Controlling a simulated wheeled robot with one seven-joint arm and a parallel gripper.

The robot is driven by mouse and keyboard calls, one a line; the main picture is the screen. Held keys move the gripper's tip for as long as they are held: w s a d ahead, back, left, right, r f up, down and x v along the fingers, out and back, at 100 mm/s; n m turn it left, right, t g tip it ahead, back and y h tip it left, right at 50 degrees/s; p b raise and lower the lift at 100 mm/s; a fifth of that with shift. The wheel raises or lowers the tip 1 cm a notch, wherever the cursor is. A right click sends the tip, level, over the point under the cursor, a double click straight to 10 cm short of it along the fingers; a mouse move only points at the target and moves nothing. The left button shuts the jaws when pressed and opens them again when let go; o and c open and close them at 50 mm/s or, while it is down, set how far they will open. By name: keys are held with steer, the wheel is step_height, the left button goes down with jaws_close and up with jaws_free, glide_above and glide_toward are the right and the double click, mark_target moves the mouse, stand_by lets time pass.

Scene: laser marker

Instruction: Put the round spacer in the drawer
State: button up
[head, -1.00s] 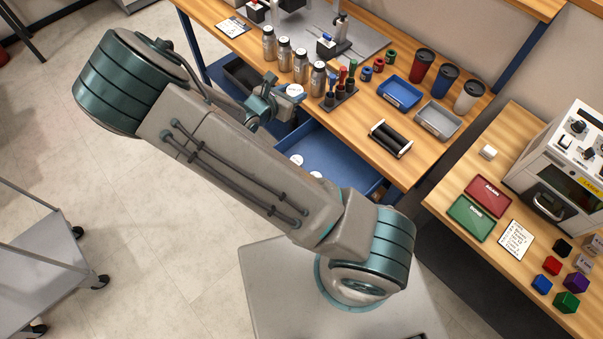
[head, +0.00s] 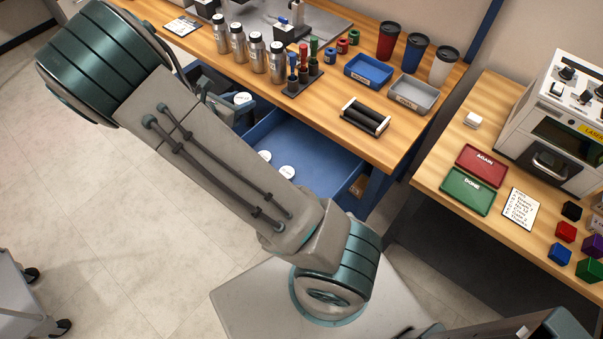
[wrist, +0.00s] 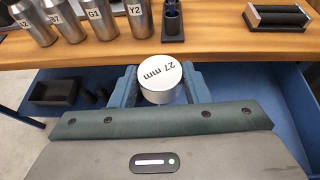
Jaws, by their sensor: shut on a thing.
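The round spacer (wrist: 160,80) is a short silver cylinder with a white top marked "27 mm". My gripper (wrist: 160,88) is shut on it, one blue-grey finger on each side, with the top facing up. In the head view the spacer (head: 243,98) shows beside my forearm, just off the bench's front edge, and my arm hides much of the gripper. The blue drawer (head: 318,150) is pulled out below the bench top, and part of it is behind my arm. Two white-topped round pieces (head: 287,172) lie in it. The spacer is held above drawer level, near its left end.
Silver bottles (head: 256,52) and a marker stand (head: 302,80) line the bench's front edge (head: 375,148) near the gripper. A black roller unit (head: 365,116) is further right. A black tray (wrist: 55,91) lies left of the gripper. The drawer's right part is clear.

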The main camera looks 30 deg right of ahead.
steer(key=s+d+f+m+g+h+b, duration=0.1)
steer(key=s+d+f+m+g+b, duration=0.15)
steer(key=f+b, duration=0.6)
steer(key=s+d+f+m+g+b, duration=0.2)
steer(key=d+f+m+g+b, duration=0.15)
steer(key=b, duration=1.05)
steer(key=g+b, duration=0.1)
steer(key=b, duration=0.4)
glide_above(317, 145)
steer(key=a, duration=0.4)
steer(key=f, duration=0.5)
steer(key=shift+w+d+f, duration=0.2)
steer(key=shift+w+f, duration=0.1)
steer(key=shift+f, duration=0.05)
steer(key=b+x, duration=0.1)
steer(key=x, duration=0.1)
steer(key=b+x, duration=0.1)
steer(key=x, duration=0.1)
steer(key=shift+d+f, duration=0.1)
steer(key=shift+f, duration=0.4)
steer(key=o, duration=1)
steer(key=shift+f, duration=0.1)
